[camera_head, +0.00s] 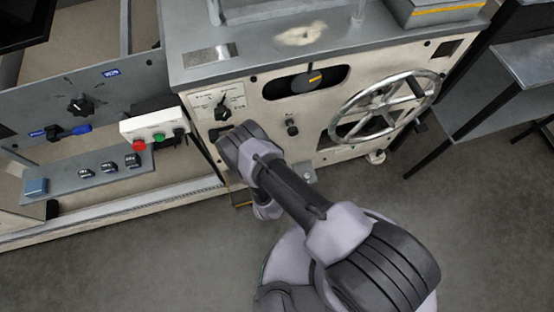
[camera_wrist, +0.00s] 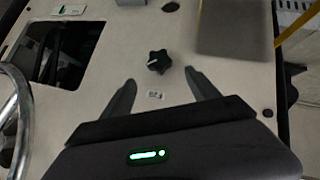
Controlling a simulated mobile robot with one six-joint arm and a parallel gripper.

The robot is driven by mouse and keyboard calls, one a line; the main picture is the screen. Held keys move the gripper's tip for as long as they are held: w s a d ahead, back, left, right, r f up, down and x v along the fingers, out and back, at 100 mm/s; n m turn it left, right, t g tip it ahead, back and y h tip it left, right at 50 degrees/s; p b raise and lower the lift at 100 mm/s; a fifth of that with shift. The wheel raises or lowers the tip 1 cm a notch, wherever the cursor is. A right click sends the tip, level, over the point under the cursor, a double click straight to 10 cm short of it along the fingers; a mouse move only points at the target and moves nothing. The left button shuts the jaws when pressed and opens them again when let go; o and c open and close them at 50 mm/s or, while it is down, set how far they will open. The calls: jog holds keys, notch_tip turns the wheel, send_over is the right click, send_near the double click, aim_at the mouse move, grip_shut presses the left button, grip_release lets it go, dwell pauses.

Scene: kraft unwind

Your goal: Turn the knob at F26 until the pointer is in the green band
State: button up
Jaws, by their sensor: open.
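A black lobed knob (camera_wrist: 158,62) with a pale mark on its face stands on the cream panel in the wrist view. A small label (camera_wrist: 155,95), too small to read, is beside it. I take it for the black knob (camera_head: 292,128) left of the handwheel in the head view. My gripper (camera_wrist: 160,77) is open, with its fingers apart on either side of the knob in the picture. In the head view my arm hides the gripper's fingertips.
A large handwheel (camera_head: 333,128) is at the panel's right. A selector switch (camera_head: 222,112) is at its left. A button box (camera_head: 152,121) with red and green buttons stands farther left. An oval opening (camera_head: 290,84) is above the knob. Floor (camera_head: 470,220) is clear at right.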

jog(key=b+x, duration=0.4)
jog(key=x, duration=0.6)
jog(key=shift+w+f+b, duration=0.15)
jog(key=shift+w+b, duration=0.1)
jog(key=shift+b, duration=0.1)
jog(key=c, duration=1.4)
jog(key=shift+o, duration=0.2)
jog(key=shift+a+n+t+h, duration=0.1)
jog(key=shift+n+t+h, duration=0.2)
jog(key=shift+h, duration=0.6)
jog(key=o, duration=1.4)
jog(key=shift+c, duration=0.2)
